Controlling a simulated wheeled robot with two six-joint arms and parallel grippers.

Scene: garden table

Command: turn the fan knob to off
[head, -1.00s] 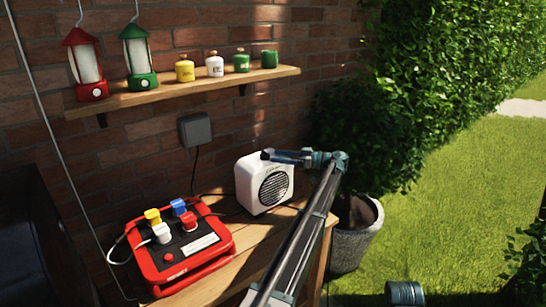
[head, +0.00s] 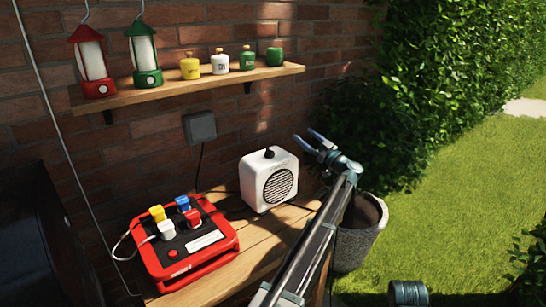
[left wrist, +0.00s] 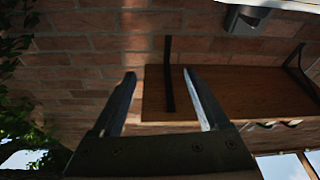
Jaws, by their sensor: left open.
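The white fan (head: 268,181) with a round dark grille stands at the right end of the wooden table. Its small black knob (head: 269,153) sits on top and shows clear of my gripper. I cannot tell which setting it points at. My left gripper (head: 304,136) is open and empty, to the right of the fan and slightly above the knob, apart from both. In the left wrist view its two fingers (left wrist: 158,73) are spread with nothing between them, against the brick wall and shelf. The fan does not show there.
A red power box (head: 185,245) with coloured plugs stands on the table (head: 250,238) left of the fan. A shelf (head: 190,88) above holds two lanterns and several small bottles. A wall socket (head: 200,127) has a cable. A hedge and planter (head: 361,232) stand at the right.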

